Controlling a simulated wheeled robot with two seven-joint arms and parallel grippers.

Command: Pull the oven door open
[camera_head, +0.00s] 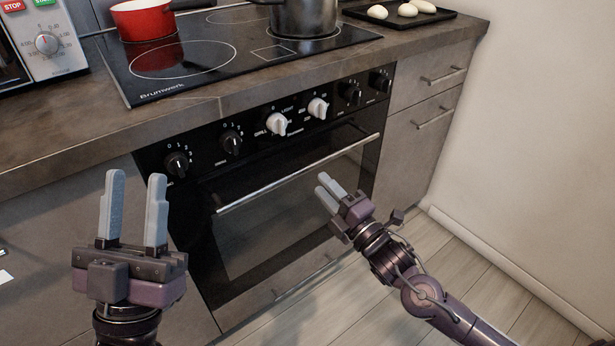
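The oven door (265,235) is a dark glass panel set in the front of the kitchen counter, and it looks closed. Its long silver bar handle (290,177) runs across the top of the door, below the row of knobs. My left gripper (137,205) is open and empty, with its two grey fingers pointing up, left of the oven and in front of the cabinet. My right gripper (325,190) is in front of the door's right part, just below the handle. Its two fingers stand slightly apart with nothing seen between them, and contact with the handle cannot be made out.
Black and white knobs (277,124) line the oven panel. Above are a cooktop (190,60) with a red pot (143,18) and a grey pot (304,15). Drawers (415,125) stand to the right, beside a white wall (540,130). The wooden floor (440,270) is clear.

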